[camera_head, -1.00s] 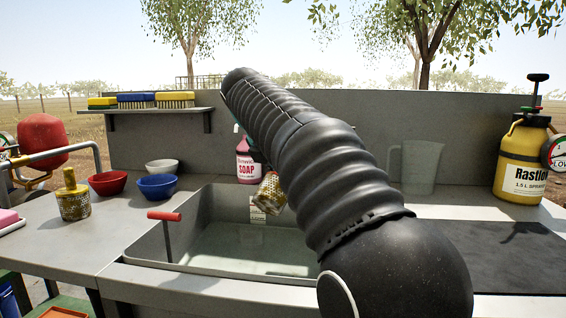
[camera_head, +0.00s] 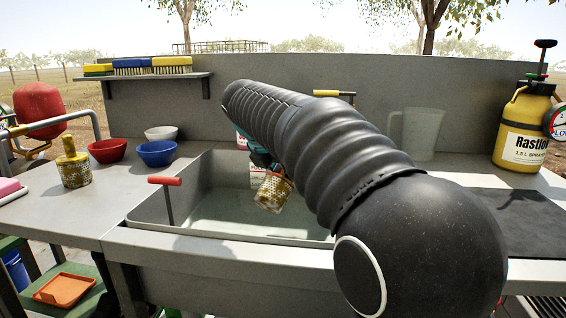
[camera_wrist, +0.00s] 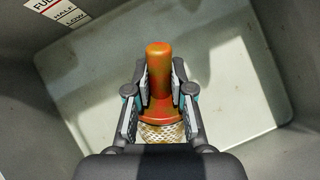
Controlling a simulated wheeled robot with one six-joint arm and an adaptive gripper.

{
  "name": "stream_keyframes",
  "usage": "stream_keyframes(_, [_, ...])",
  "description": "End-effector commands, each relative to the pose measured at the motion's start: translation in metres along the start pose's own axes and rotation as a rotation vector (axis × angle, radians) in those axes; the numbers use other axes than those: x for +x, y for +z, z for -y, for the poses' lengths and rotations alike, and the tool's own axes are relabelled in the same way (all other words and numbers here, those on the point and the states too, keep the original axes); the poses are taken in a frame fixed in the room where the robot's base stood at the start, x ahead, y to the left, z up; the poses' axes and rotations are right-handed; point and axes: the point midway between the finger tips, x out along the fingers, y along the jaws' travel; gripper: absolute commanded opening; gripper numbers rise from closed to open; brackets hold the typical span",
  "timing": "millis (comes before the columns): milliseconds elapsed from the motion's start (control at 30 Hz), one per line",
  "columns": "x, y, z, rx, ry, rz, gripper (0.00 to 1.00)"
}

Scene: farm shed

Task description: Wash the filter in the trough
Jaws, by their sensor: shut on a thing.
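The filter (camera_head: 273,192) is a dirty yellow-brown mesh cylinder. It hangs tilted over the trough (camera_head: 235,238), which has grey walls and a pale, watery-looking bottom. In the wrist view the filter's orange-red handle (camera_wrist: 160,65) with greenish stains stands between the finger pads, and its whitish mesh (camera_wrist: 162,132) shows below. My gripper (camera_wrist: 160,88) is shut on the handle. In the head view my gripper (camera_head: 261,156) is mostly hidden behind my arm. I cannot tell whether the filter touches the water.
A second, similar filter (camera_head: 74,168) stands on the left counter beside a red bowl (camera_head: 107,151), a blue bowl (camera_head: 157,154) and a white bowl (camera_head: 161,133). A red-handled lever (camera_head: 166,181) rises at the trough's left. A yellow sprayer (camera_head: 522,130) and a clear jug (camera_head: 419,135) stand right.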

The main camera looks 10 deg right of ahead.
Motion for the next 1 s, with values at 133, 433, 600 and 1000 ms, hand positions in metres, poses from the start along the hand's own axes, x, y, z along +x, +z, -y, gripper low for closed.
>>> stream_keyframes(133, [0.010,-0.008,0.000,-0.002,-0.001,-0.001,0.00])
stream_keyframes(433, [0.031,-0.023,0.001,-0.001,-0.001,-0.001,0.00])
stream_keyframes(600, [0.043,-0.031,0.001,-0.002,-0.001,0.000,0.00])
stream_keyframes(1000, [0.070,-0.051,0.001,-0.001,-0.001,-0.001,0.00])
